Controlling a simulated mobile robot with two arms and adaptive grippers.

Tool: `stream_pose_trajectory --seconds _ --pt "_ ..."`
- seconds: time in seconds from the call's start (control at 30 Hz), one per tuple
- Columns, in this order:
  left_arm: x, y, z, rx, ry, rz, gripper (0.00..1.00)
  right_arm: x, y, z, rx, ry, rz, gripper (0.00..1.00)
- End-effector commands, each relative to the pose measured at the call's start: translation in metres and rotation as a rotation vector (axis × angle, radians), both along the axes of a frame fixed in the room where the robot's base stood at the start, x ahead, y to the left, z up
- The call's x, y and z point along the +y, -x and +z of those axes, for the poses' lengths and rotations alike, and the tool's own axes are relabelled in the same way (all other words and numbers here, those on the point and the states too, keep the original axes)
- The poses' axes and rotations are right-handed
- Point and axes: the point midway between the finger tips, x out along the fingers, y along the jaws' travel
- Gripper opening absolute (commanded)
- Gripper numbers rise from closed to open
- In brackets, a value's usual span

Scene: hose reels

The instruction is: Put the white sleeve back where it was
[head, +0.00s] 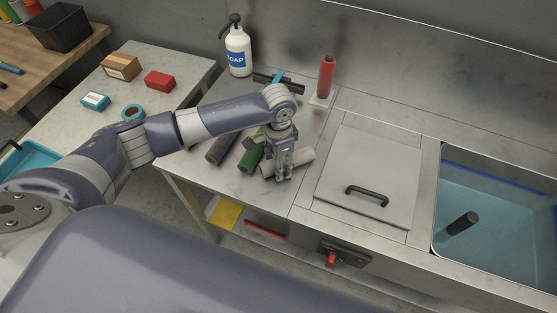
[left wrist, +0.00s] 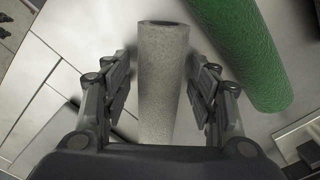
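The white sleeve (head: 298,161) is a pale, speckled tube lying at a slant over the steel worktop in the head view. My left gripper (head: 284,176) comes down across its middle and hides part of it. In the left wrist view the white sleeve (left wrist: 163,75) runs between the fingers of my left gripper (left wrist: 163,66). My right gripper is not in view.
A dark bluish sleeve (head: 220,149) lies left of the green one. Behind stand a soap bottle (head: 238,55) and a red bottle (head: 327,75). A lidded panel (head: 370,150) and a water basin (head: 500,215) holding a dark cylinder (head: 462,223) are to the right.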

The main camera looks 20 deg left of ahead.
Motion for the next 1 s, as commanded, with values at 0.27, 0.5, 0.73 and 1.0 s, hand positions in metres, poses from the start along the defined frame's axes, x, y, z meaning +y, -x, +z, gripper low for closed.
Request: stream_pose_trajectory --seconds 0.27,0.5,0.73,1.0 --pt "0.0 0.0 0.001 -0.001 -0.001 0.0 0.57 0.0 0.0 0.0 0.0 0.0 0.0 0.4" --pt "0.0 -0.001 0.024 -0.004 0.001 -0.001 0.57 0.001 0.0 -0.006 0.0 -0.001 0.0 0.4" --pt "0.0 -0.001 0.074 -0.005 0.001 -0.001 0.57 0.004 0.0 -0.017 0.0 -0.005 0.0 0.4" --pt "0.0 -0.001 0.116 -0.001 0.001 0.001 0.57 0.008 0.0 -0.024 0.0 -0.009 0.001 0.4"
